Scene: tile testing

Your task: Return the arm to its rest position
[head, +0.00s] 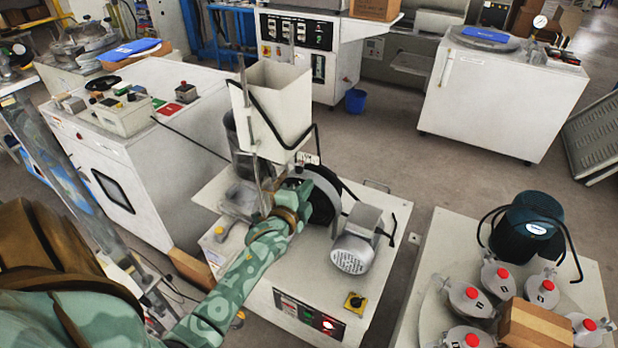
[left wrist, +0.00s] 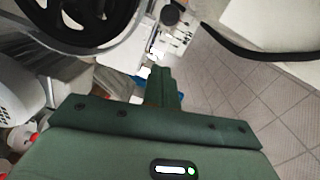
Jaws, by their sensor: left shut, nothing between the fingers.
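My left arm reaches in from the lower left in the head view. My left gripper (head: 297,185) is over the white machine (head: 290,270), close to its black wheel (head: 322,203) and below the cream hopper (head: 275,95). Whether it touches the machine cannot be told. In the left wrist view the fingers of my left gripper (left wrist: 161,75) are together with nothing between them. The black wheel (left wrist: 72,22) shows at the upper left there. My right gripper is in neither view.
A grey motor (head: 356,240) sits right of the wheel. A white cabinet (head: 145,150) with a control box stands to the left. At the right, a table (head: 425,260) bears lidded pots, a box (head: 535,325) and a dark green container (head: 527,228). Open floor lies behind the machine.

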